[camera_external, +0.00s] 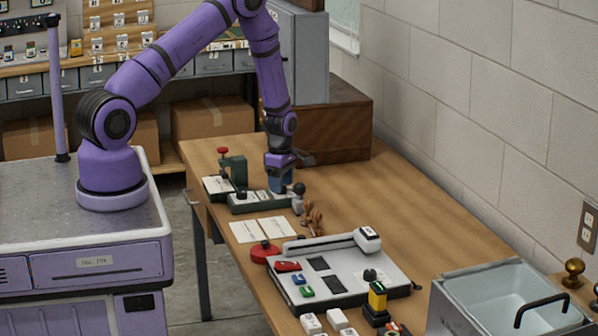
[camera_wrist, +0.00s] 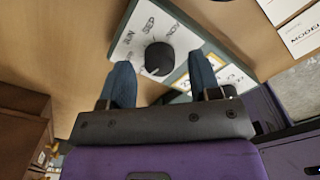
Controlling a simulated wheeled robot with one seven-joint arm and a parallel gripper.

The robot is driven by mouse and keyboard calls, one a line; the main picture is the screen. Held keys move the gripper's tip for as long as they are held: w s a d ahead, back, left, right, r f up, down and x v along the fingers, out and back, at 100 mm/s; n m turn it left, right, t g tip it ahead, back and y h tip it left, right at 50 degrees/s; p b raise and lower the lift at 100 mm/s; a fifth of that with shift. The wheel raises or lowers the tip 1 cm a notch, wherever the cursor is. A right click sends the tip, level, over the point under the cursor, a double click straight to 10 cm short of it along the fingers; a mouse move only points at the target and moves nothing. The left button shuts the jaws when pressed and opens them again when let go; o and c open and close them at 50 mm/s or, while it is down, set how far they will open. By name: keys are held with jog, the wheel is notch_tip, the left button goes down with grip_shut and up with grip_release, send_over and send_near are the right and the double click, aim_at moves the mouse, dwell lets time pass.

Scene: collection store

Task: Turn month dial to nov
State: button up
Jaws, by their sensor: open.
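The month dial shows in the wrist view as a round black knob (camera_wrist: 158,60) on a white plate (camera_wrist: 143,17) set on a grey-green base. Labels reading JUN, SEP and NOV stand around the knob. Which label the knob points to cannot be made out. My gripper (camera_wrist: 161,66) has its two blue fingers apart, one on each side of the knob; contact is not clear. In the external view my gripper (camera_external: 281,182) points down over the right end of a low green stamping device (camera_external: 250,207), and hides that part of it.
A green press with a red knob (camera_external: 223,150) stands left of my gripper. A black-ball lever (camera_external: 299,189) and wooden-handled stamps (camera_external: 315,218) are close on the right. White cards (camera_external: 263,229) lie in front. A wooden box (camera_external: 335,120) stands behind; the table's right rear is clear.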

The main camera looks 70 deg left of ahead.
jog(key=shift+f, duration=0.5)
jog(key=c, duration=0.9)
